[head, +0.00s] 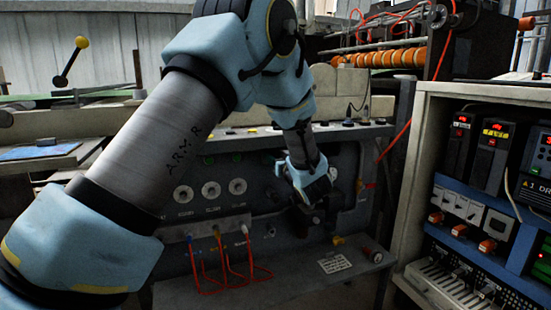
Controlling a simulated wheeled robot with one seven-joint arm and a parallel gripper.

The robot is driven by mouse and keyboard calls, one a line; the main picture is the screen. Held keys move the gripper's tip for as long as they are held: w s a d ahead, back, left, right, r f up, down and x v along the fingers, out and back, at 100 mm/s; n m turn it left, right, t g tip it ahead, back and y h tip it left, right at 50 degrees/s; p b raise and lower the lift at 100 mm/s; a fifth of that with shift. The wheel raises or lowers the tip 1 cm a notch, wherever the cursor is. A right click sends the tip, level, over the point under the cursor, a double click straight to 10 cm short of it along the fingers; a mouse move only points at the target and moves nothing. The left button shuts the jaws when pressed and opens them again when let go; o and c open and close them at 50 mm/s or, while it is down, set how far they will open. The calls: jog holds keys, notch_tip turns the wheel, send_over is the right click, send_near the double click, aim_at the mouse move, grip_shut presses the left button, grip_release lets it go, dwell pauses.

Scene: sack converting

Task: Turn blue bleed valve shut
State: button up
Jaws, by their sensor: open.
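My gripper (313,217) is at the right part of a dark control panel (255,208), just in front of its face. It is dark and small against the dark panel, and its jaws are open. I cannot make out anything between the fingers. I cannot pick out the blue bleed valve with certainty; my gripper and wrist cover part of the panel there. A small blue-tinted fitting (188,239) sits at the panel's lower left, beside a red one (216,230) and a pale one (244,229).
Red hoses (222,275) loop below the fittings. Three round gauges (210,190) sit above them. A yellow fitting (338,240) is just right of my gripper. A ledge (345,265) juts out below. An open electrical cabinet (470,180) stands close on the right.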

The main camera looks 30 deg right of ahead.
jog(key=shift+w, duration=0.35)
jog(key=shift+c, duration=0.3)
grip_shut()
